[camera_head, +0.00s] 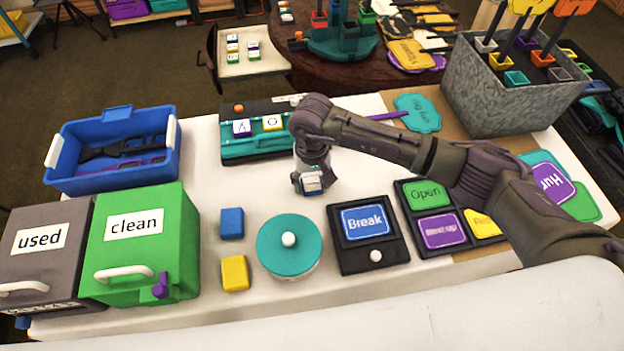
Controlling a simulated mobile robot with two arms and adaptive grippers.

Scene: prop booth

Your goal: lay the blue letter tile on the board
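The blue letter tile (312,187) has a pale face and blue sides. It sits between the fingertips of my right gripper (311,180), which appears closed on it, over the white table. The gripper hides part of the tile, and I cannot read its letter. The board (258,151) is teal with a dark back strip and lies up and left of the gripper. A purple-sided letter tile (242,127) and a yellow-sided letter tile (272,122) are on it. The board's right end is partly hidden by my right arm. My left gripper is not in view.
A blue block (232,223), yellow block (235,273) and round teal-lidded container (289,255) stand in front. Dark sign panels (376,256) lie right of them. Green (150,245) and grey (45,250) boxes and a blue bin (75,180) stand left. White table around the gripper is clear.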

